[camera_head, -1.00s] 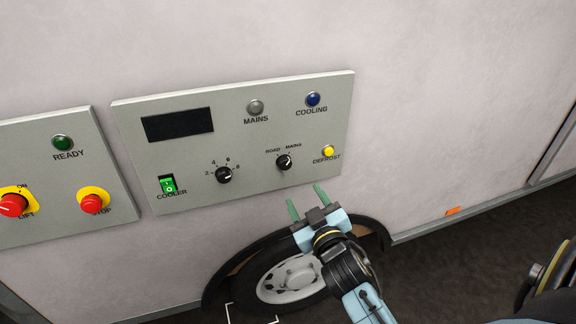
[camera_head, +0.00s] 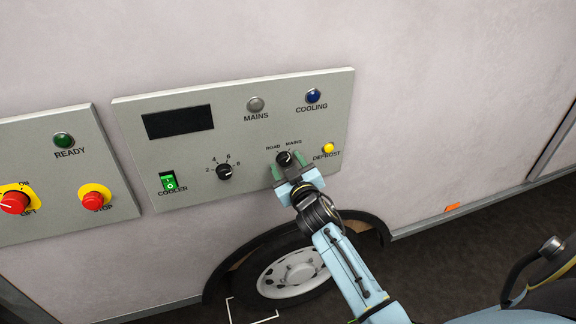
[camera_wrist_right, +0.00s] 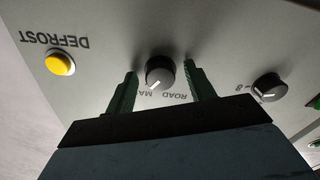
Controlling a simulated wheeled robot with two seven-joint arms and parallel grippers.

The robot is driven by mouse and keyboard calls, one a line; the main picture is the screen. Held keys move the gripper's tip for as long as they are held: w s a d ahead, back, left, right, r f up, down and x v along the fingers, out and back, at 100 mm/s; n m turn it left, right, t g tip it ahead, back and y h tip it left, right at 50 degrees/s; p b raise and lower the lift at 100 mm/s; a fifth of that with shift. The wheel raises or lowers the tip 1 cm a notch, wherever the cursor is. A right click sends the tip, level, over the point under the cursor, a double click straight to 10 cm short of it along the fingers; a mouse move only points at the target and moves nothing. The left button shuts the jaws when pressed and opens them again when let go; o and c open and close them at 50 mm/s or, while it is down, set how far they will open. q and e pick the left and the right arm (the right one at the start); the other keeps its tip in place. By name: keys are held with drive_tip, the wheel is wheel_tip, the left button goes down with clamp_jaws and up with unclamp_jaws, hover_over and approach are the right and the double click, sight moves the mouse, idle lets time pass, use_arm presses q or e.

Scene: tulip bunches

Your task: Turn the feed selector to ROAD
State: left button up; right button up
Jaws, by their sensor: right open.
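The feed selector (camera_head: 284,158) is a round black knob with a white pointer mark, low on the right of the grey control panel, under the labels ROAD and MAINS. In the right wrist view the knob (camera_wrist_right: 160,73) appears upside down, its pointer towards MAINS. My right gripper (camera_head: 288,162) is open at the panel, its green fingers on either side of the knob. In the wrist view, gaps show between the knob and both fingers of the right gripper (camera_wrist_right: 161,70). My left gripper is not in view.
The yellow DEFROST button (camera_head: 328,148) sits close to the right of the selector. The numbered knob (camera_head: 224,172) and green COOLER switch (camera_head: 168,181) are to the left. A wheel (camera_head: 292,273) is below the panel. Red STOP button (camera_head: 95,201) is on the left panel.

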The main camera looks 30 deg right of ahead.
drive_tip(key=c, duration=1)
drive_tip(key=shift+n, duration=0.4)
drive_tip(key=n, duration=0.6)
drive_tip(key=shift+d+n+p, duration=0.1)
drive_tip(key=shift+n+p, duration=0.2)
drive_tip(key=shift+p, duration=0.05)
drive_tip(key=n, duration=0.6)
drive_tip(key=shift+n, duration=0.4)
